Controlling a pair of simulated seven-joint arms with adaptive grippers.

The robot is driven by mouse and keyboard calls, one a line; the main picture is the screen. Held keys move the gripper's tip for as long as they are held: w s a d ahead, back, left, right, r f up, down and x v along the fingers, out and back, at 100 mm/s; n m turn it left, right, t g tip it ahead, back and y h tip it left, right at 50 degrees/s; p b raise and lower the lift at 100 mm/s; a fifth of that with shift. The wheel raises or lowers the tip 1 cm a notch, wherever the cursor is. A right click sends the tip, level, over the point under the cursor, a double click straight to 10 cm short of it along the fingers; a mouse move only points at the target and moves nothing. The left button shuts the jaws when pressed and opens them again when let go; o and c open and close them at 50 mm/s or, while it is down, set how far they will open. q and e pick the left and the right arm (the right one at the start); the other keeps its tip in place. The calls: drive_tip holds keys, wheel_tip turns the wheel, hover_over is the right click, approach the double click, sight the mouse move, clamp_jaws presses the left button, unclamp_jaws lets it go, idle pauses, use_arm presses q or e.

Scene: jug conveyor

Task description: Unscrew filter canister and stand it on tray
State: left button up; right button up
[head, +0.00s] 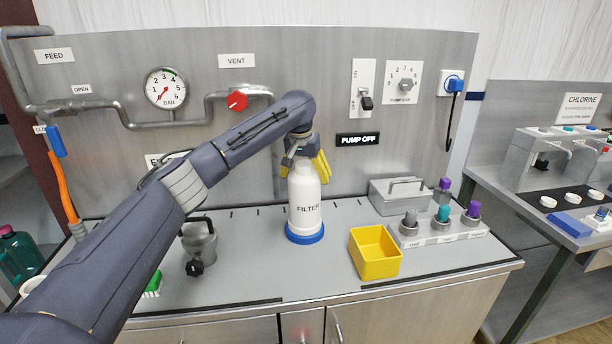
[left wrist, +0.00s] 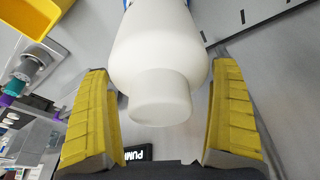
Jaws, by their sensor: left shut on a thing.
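The white filter canister (head: 305,195), labelled FILTER, stands upright on the grey bench top, with a blue ring (head: 305,233) around its foot. My left gripper (head: 306,166) comes down from above and is shut on the top of the canister. In the left wrist view, the canister's white neck and shoulder (left wrist: 160,75) lie between the yellow-padded fingers of the gripper (left wrist: 163,80). The fingers and wrist hide part of the canister top in the head view. My right gripper is not in view.
A yellow bin (head: 374,253) stands right of the canister, with a white rack (head: 440,235) of capped bottles beyond it. A lidded grey box (head: 397,198) is behind. A grey pot (head: 199,242) stands on the left. The wall sign reads PUMP OFF (head: 358,140).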

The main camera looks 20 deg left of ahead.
use_arm(q)
drive_tip(key=shift+n+y, duration=0.3)
drive_tip(key=shift+n, duration=1)
drive_tip(key=shift+a+r+n+y, duration=0.15)
drive_tip(key=shift+n+y, duration=0.35)
drive_tip(key=shift+n, duration=1.5)
drive_tip(key=shift+g, duration=0.3)
drive_tip(key=shift+s+a+n+g+y, duration=0.1)
drive_tip(key=shift+n+g+y, duration=0.1)
drive_tip(key=shift+n, duration=0.8)
drive_tip(key=shift+s+a+n+g+y, duration=0.1)
drive_tip(key=shift+n+g+y, duration=0.1)
drive_tip(key=shift+n, duration=0.8)
drive_tip(key=shift+d, duration=0.1)
drive_tip(key=shift+s+n+g, duration=0.1)
drive_tip(key=shift+n+g, duration=0.3)
drive_tip(key=shift+n, duration=1.6)
drive_tip(key=o, duration=1.2)
drive_tip(key=shift+c, duration=0.2)
